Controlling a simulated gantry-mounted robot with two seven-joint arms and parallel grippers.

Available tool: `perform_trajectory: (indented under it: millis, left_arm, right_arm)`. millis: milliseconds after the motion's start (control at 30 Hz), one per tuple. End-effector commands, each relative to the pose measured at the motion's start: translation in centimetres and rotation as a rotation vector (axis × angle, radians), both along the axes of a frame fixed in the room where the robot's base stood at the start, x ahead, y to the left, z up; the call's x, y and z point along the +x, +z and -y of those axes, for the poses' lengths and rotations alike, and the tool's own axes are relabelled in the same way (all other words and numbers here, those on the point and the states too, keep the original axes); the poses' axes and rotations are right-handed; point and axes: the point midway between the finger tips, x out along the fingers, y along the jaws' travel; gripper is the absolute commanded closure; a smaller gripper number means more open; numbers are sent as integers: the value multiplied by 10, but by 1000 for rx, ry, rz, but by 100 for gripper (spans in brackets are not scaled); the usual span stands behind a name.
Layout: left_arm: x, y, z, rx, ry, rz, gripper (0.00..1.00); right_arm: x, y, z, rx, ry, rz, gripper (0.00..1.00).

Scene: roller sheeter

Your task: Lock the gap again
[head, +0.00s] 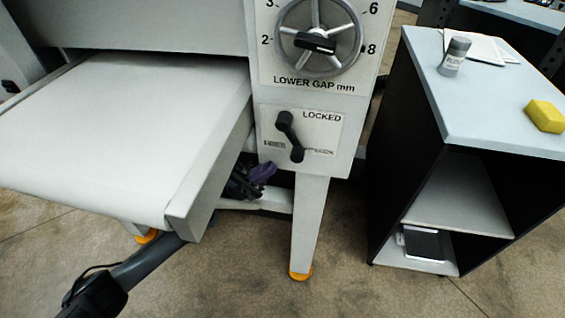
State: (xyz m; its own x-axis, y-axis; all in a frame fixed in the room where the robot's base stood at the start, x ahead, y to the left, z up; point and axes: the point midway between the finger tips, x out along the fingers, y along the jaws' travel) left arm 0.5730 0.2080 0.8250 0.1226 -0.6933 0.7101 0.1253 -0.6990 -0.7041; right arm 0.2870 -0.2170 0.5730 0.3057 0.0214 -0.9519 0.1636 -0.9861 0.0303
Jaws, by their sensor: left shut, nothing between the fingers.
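The gap lock lever (289,136) is a black handle on the panel below the gap dial. It slants from upper left to lower right, and its lower end sits away from the word LOCKED at the plate's upper right. The lower labels are partly covered or too small to read. The gap handwheel (321,68) above is grey with a black bar. Numbers 2, 3, 6 and 8 show around it. My left gripper (268,171) is dark and purplish, shut and empty, below and left of the lever, apart from it. It is partly hidden beside the conveyor's end. My right gripper is not in view.
The white conveyor table (110,130) fills the left, above my left arm. A machine leg (308,225) stands below the panel. At right, a cart (424,72) carries a grey shaker (454,57) and a yellow sponge (545,116). Open floor lies in front.

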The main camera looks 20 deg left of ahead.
Motion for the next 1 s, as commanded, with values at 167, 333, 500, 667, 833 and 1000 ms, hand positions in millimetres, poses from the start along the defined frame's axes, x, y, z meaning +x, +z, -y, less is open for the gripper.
perform_trajectory:
  millis: [167, 333, 500, 667, 833, 1000]
  left_arm:
    - [3, 18, 20, -1, -2, 2, 100]
    - [6, 32, 33, 0, -1, 1, 100]
    - [7, 39, 39, 0, -1, -1, 100]
    - [7, 40, 40, 0, 0, -1, 100]
    - [7, 40, 40, 0, 0, -1, 100]
    - [7, 39, 44, -31, -3, 4, 100]
  right_arm:
    - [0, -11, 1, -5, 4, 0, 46]
    - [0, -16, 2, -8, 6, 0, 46]
    - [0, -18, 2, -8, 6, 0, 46]
    - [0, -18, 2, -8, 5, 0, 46]
    - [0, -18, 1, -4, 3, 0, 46]
    - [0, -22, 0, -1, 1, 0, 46]
